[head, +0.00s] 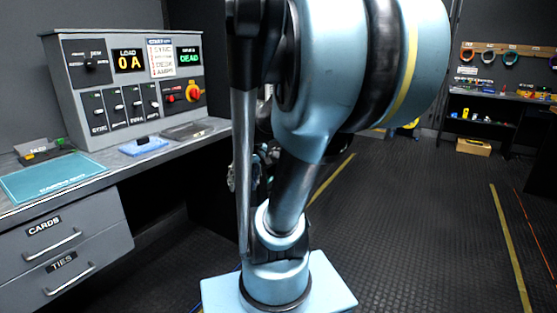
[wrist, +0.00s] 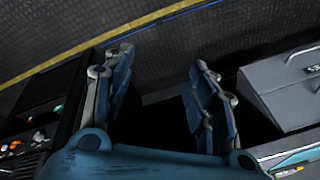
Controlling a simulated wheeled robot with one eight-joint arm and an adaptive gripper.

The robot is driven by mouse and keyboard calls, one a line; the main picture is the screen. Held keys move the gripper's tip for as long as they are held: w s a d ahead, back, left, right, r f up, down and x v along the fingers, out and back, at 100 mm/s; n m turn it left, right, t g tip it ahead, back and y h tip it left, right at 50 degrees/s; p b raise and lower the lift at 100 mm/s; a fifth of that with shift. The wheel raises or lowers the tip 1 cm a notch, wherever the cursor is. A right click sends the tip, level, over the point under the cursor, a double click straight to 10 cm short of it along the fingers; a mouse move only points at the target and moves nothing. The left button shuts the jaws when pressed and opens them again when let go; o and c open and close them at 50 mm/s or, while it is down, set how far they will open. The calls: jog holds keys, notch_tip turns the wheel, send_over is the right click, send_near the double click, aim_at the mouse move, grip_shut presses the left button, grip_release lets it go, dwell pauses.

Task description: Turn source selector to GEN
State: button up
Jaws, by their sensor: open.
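The grey control panel (head: 122,38) stands at the back of the bench at the left in the head view. A black rotary knob (head: 90,63) sits at its upper left, with small labels above it too small to read; it looks like the source selector. In the wrist view my gripper (wrist: 161,72) is open, with nothing between its two blue-and-grey fingers. It points down toward the dark floor, away from the panel. In the head view my arm hides most of the gripper. The knob is not recognisable in the wrist view.
The panel also has a LOAD display (head: 129,60) reading 0 A, a green DEAD display (head: 189,56), several breaker switches and a red-and-yellow rotary switch (head: 194,91). A teal mat (head: 55,178) and blue cloth (head: 143,147) lie on the bench. Drawers (head: 62,243) are below. Floor at right is clear.

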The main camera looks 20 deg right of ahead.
jog(key=w+d+r+t+y, duration=0.1)
jog(key=w+d+y, duration=0.15)
jog(key=w, duration=0.75)
jog(key=w+d+r+n+t+y, duration=0.1)
jog(key=w+d, duration=0.2)
jog(key=w, duration=0.6)
jog(key=w+d+r+t+y, duration=0.1)
jog(key=w+d+r, duration=0.15)
jog(key=w, duration=0.75)
jog(key=w+d+f+n+t+y, duration=0.1)
jog(key=w+d+f+t+y, duration=0.15)
jog(key=w+d, duration=0.5)
jog(key=w+d+f+t, duration=0.1)
jog(key=w+d+f, duration=0.35)
jog(key=d, duration=0.25)
jog(key=w+d+f+t, duration=0.2)
jog(key=w+d+f, duration=0.25)
jog(key=d, duration=0.25)
jog(key=d+f+n+t+y, duration=0.15)
jog(key=d+f+t, duration=0.25)
jog(key=d+f, duration=0.95)
jog(key=x, duration=1.5)
jog(key=shift+w, duration=0.3)
jog(key=shift+a+h, duration=0.15)
jog(key=shift+h, duration=0.1)
